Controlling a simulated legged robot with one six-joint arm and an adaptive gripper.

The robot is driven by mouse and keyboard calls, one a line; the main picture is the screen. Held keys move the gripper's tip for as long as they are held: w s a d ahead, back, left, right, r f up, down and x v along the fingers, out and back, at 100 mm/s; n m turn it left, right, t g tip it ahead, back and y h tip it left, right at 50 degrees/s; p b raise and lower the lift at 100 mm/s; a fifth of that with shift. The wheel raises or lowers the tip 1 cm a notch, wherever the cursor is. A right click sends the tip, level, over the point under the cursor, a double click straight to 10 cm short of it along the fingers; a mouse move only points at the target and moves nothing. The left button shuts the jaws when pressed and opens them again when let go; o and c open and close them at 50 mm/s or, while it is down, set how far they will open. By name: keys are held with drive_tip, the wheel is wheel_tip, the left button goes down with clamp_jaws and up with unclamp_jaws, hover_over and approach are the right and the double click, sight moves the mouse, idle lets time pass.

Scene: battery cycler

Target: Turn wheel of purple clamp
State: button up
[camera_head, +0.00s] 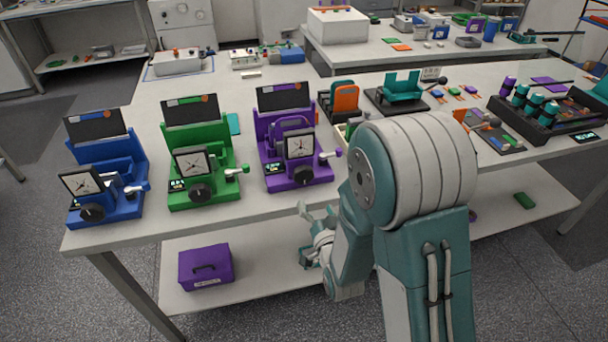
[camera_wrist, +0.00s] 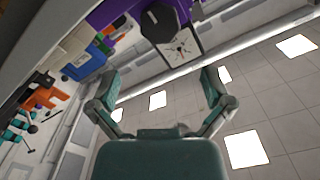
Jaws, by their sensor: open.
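The purple clamp (camera_head: 296,150) stands on the table, rightmost in a row of three clamps. A black round knob (camera_head: 303,175) is low on its front, below a white dial (camera_head: 300,145), with a small lever (camera_head: 328,155) at its right side. In the wrist view the purple clamp (camera_wrist: 118,12) shows at the top, with its black knob (camera_wrist: 160,24) and dial (camera_wrist: 182,48) beyond my fingertips. My gripper (camera_wrist: 160,80) is open and empty. In the head view my gripper (camera_head: 310,235) is in front of the table, lower than the clamp and apart from it.
A green clamp (camera_head: 197,155) and a blue clamp (camera_head: 104,175) stand to the left. A purple box (camera_head: 205,266) sits on the lower shelf. The table's front edge (camera_head: 225,217) lies between my gripper and the tabletop. An orange and green holder (camera_head: 345,99) stands behind right.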

sight(305, 177)
drive_tip(key=w+a+n, duration=0.1)
drive_tip(key=w, duration=0.2)
drive_tip(key=w+a+n, duration=0.1)
drive_tip(key=w, duration=0.3)
drive_tip(key=w+a+n, duration=0.1)
drive_tip(key=w, duration=0.2)
drive_tip(key=shift+w+r, duration=0.1)
drive_tip(key=shift+w, duration=0.15)
drive_tip(key=c, duration=1)
